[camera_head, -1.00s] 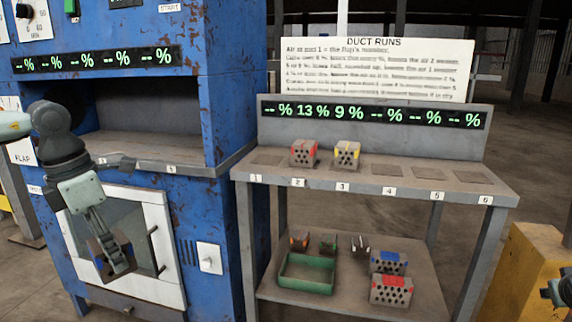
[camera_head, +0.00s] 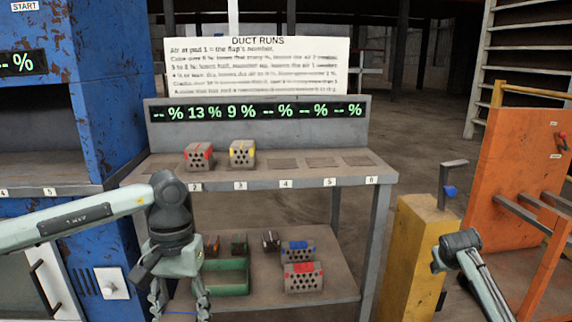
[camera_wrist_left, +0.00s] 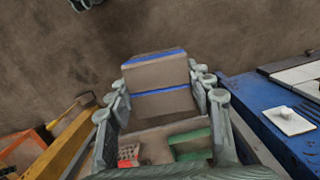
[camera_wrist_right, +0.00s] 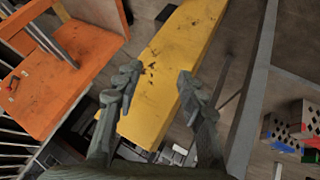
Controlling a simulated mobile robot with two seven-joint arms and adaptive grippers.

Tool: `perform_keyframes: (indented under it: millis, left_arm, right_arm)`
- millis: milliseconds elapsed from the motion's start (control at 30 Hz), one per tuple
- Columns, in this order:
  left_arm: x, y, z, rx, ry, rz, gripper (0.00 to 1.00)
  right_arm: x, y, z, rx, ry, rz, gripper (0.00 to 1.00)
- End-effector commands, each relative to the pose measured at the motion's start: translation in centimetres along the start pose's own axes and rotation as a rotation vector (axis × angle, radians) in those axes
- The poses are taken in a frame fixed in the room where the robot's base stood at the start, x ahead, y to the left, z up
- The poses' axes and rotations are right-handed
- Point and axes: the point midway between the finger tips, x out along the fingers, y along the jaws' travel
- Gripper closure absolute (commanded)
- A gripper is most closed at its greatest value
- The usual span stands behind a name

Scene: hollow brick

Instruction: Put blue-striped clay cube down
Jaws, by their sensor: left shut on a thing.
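The blue-striped clay cube (camera_wrist_left: 158,72) is in the left wrist view, grey-brown with blue stripes, between the fingers of my left gripper (camera_wrist_left: 160,92). The gripper is shut on it. In the head view my left gripper (camera_head: 180,300) hangs in front of the stand's left side, and the cube is mostly cut off by the bottom edge. My right gripper (camera_wrist_right: 158,82) is open and empty over the yellow block in the right wrist view.
The stand's upper shelf (camera_head: 140,176) has numbered places. A red-marked cube (camera_head: 199,156) is at 2 and a yellow-striped cube (camera_head: 242,154) at 3; places 4 to 6 are bare. Below are a green tray (camera_head: 226,279) and several cubes. A yellow post (camera_head: 415,260) stands right.

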Motion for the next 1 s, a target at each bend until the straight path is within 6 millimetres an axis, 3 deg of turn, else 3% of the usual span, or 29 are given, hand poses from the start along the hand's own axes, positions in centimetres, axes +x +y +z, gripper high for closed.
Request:
perform_keyframes:
  millis: [267, 467, 667, 800, 1000]
  left_arm:
    - [0.0, 0.0, 0.0, 0.004, 0.001, 0.001, 0.78]
    - [0.0, 0.0, 0.0, 0.003, 0.0, 0.002, 0.78]
    - [0.0, 0.0, 0.0, 0.002, 0.0, 0.002, 0.78]
    - [0.0, 0.0, 0.0, 0.002, 0.0, 0.002, 0.78]
    - [0.0, 0.0, 0.0, 0.001, 0.0, 0.002, 0.78]
  right_arm:
    - [0.7, -4.7, 7.6, -0.042, -0.052, -0.052, 0.6]
    - [0.0, -9.2, 16.5, -0.078, -0.111, -0.111, 0.6]
    - [-2.9, -13.5, 27.2, -0.104, -0.189, -0.183, 0.6]
    - [-6.1, -15.6, 34.0, -0.112, -0.243, -0.229, 0.6]
    - [-10.3, -16.9, 40.6, -0.112, -0.305, -0.272, 0.6]
